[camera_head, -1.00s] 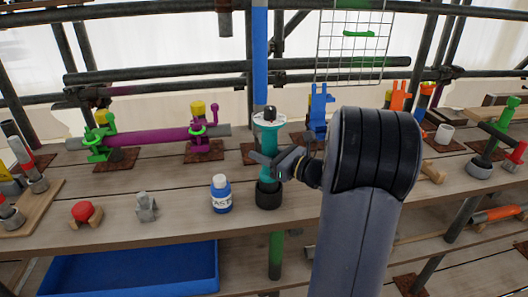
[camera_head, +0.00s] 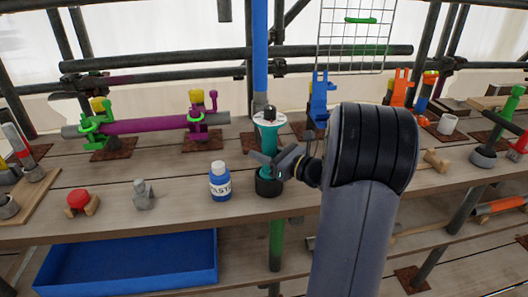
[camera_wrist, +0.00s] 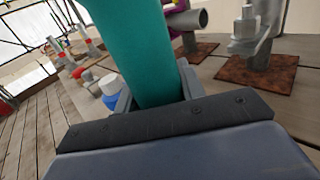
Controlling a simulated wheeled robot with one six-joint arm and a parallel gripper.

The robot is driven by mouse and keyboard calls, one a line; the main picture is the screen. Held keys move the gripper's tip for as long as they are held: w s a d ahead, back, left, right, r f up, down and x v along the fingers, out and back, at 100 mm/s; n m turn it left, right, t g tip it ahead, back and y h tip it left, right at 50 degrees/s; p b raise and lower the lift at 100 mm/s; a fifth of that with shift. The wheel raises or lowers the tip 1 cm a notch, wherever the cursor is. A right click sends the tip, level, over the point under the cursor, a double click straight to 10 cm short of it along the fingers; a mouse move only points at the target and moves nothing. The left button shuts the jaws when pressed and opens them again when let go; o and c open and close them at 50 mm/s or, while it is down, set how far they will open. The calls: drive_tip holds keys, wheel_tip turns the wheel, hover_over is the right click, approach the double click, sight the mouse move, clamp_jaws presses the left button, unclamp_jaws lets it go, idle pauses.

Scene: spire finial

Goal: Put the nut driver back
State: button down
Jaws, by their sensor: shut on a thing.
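The nut driver, as I take it, is the upright tool with a teal body (camera_head: 268,139), a pale disc and a dark tip at its top. My gripper (camera_head: 273,164) is shut around its lower teal part. In the wrist view the teal shaft (camera_wrist: 140,55) fills the space between the jaws (camera_wrist: 155,100). A black round cup (camera_head: 268,187) stands on the shelf directly below the tool in the head view. The tool's lower end is partly hidden by the jaws, so I cannot tell whether it is inside the cup.
A blue jar with a white cap (camera_head: 220,181) stands close left of the cup. A grey fitting (camera_head: 144,194) and a red-topped piece (camera_head: 82,202) lie farther left. Behind are a magenta pipe (camera_head: 155,125) and a blue clamp (camera_head: 319,98). A blue bin (camera_head: 130,268) sits below.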

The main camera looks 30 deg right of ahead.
drive_tip(key=shift+c, duration=1.1)
unclamp_jaws()
drive_tip(key=shift+f, duration=0.2)
drive_tip(key=shift+f+b, duration=0.4)
drive_tip(key=shift+b, duration=0.1)
drive_tip(key=shift+s, duration=0.1)
drive_tip(key=v, duration=0.9)
drive_tip(key=shift+p, duration=0.4)
idle(0.3)
drive_tip(key=shift+b+x, duration=0.3)
drive_tip(key=shift+x, duration=2.95)
